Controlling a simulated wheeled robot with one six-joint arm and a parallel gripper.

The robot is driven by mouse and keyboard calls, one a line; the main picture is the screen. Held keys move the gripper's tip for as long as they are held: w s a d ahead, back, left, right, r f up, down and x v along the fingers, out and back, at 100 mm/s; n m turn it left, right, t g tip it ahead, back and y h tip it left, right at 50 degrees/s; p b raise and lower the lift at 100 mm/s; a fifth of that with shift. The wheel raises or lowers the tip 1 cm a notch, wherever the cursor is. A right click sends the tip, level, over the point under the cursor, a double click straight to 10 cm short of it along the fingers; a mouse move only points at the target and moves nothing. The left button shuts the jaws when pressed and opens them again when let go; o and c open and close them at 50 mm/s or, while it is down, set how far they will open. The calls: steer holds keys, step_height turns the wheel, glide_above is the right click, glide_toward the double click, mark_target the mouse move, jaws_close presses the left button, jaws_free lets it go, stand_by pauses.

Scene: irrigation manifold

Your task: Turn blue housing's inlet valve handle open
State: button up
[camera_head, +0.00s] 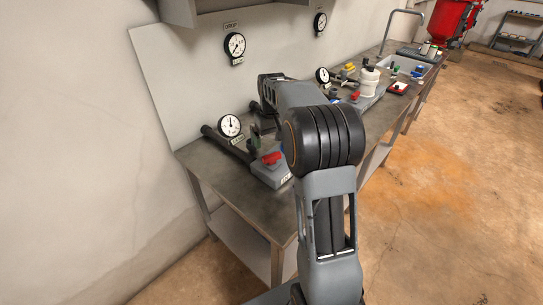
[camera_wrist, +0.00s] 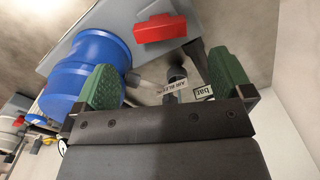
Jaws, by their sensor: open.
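The blue housing (camera_wrist: 86,68) is a large blue cylinder at the left of the wrist view. A red handle (camera_wrist: 166,28) sits on a grey base plate at the top of the wrist view, beyond the fingertips. A red handle (camera_head: 272,158) also shows in the head view, at the near end of the base. No label shows whether it is the inlet valve's. My gripper (camera_wrist: 165,82) is open, with its green finger pads wide apart. No handle is between them, and the left pad overlaps the housing in the picture.
A tag reading "AIR BLEED" (camera_wrist: 190,92) and a dark pipe fitting show between the pads. A round gauge (camera_head: 230,126) and a black pipe (camera_head: 226,145) are left of the red handle. The bench (camera_head: 236,188) has clear room at its near left. More fittings stand farther back.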

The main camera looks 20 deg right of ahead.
mark_target(272, 156)
steer(key=shift+f, duration=3.6)
